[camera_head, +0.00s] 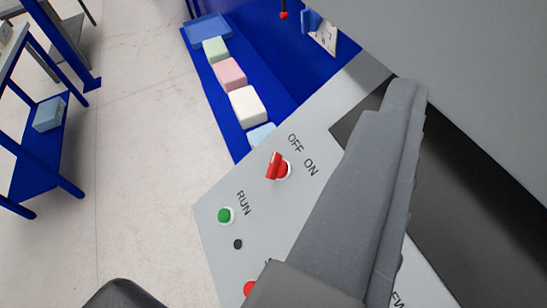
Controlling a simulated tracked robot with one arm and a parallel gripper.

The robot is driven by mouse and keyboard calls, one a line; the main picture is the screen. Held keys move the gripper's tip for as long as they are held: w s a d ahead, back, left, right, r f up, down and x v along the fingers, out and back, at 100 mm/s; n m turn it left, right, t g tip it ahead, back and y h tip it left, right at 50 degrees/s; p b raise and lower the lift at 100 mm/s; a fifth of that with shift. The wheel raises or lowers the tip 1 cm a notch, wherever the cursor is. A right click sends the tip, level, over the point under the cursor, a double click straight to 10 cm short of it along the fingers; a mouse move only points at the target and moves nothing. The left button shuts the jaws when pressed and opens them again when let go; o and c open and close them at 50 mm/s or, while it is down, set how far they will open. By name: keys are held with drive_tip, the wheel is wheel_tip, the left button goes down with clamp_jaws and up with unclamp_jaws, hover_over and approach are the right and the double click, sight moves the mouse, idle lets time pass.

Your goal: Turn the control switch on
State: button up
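The control switch (276,166) is a red lever knob on a white round base, set in the light grey panel (225,190). Its raised handle points upward in the picture, nearer the OFF label (295,143) than the ON label (310,168). My gripper (393,100) shows as a long grey finger shape reaching from the bottom edge to the upper right. It lies to the right of the switch in the picture and appears apart from it. Whether this is one finger or two close together is unclear. Nothing is visibly held.
A green RUN button (225,215), a small black button (238,244) and a partly hidden red button (249,288) share the panel. Behind it, several foam blocks (230,74) line a blue shelf (207,30). A dark opening (465,215) lies right of my gripper.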

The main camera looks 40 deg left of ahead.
drive_tip(key=n+g+p, duration=1.1)
drive_tip(key=n+p, duration=0.8)
drive_tip(key=p, duration=0.8)
hover_over(272, 166)
drive_tip(key=s, duration=0.6)
wheel_tip(272, 166, down, 10)
drive_tip(key=p+x, duration=0.2)
drive_tip(key=x, duration=1.2)
drive_tip(key=shift+w+r, duration=0.1)
drive_tip(key=shift+w, duration=0.05)
drive_tip(key=shift+c, duration=0.3)
